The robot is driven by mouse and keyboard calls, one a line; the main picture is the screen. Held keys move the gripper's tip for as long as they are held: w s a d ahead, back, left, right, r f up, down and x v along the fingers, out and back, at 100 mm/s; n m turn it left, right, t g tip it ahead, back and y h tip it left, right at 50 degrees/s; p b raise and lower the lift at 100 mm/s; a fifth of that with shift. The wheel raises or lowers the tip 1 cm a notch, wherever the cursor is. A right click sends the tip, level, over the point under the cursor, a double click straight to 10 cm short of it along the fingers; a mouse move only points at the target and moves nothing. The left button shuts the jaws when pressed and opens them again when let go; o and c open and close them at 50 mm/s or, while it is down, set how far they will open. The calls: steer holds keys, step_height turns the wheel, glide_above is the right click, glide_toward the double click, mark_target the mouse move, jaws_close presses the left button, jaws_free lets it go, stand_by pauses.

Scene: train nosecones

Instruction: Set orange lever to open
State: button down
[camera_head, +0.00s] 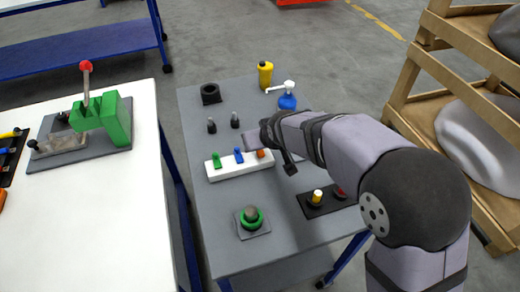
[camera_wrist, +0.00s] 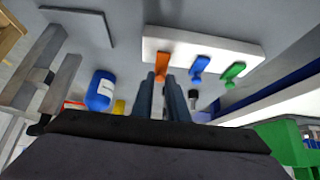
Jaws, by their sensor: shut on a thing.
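The orange lever (camera_head: 261,153) is at the right end of a white panel (camera_head: 230,169) on the grey table. It also shows in the wrist view (camera_wrist: 162,64), standing out from the panel. My gripper (camera_wrist: 161,80) is shut on the orange lever, with a fingertip on either side of its lower end. The fingers hide part of the lever's tip. A blue lever (camera_head: 239,156) and a green lever (camera_head: 217,160) sit beside it on the same panel, apart from my fingers. I cannot tell from these views which setting the orange lever is in.
Two dark knobs (camera_head: 223,125) stand behind the panel. A blue bottle (camera_head: 287,101) and a yellow bottle (camera_head: 265,74) stand at the back. A green round button (camera_head: 251,218) is in front. A black button box (camera_head: 322,201) is near my arm.

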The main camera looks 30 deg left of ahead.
steer(key=shift+s+d+f+t+y+b, duration=0.2)
steer(key=shift+t+y+b, duration=0.35)
steer(key=shift+b, duration=2.15)
steer(key=shift+s+d+f+t+y+b, duration=0.1)
steer(key=shift+s+d+t+y+b, duration=0.35)
steer(key=shift+b, duration=2.25)
steer(key=t+y+b, duration=0.1)
steer(key=b, duration=0.7)
steer(key=s+d+t+y+b, duration=0.1)
steer(key=b, duration=0.7)
steer(key=shift+f+t+y, duration=0.15)
steer(key=shift+t+y, duration=0.15)
steer(key=b, duration=0.5)
steer(key=shift+s+d+t+y, duration=0.15)
steer(key=shift+t+y, duration=0.25)
steer(key=shift+s+r+b, duration=0.1)
steer(key=shift+r+b, duration=0.2)
steer(key=shift+b, duration=0.75)
steer(key=shift+r, duration=0.1)
steer(key=c, duration=1.7)
jaws_free()
steer(key=shift+c, duration=0.2)
steer(key=shift+d, duration=0.1)
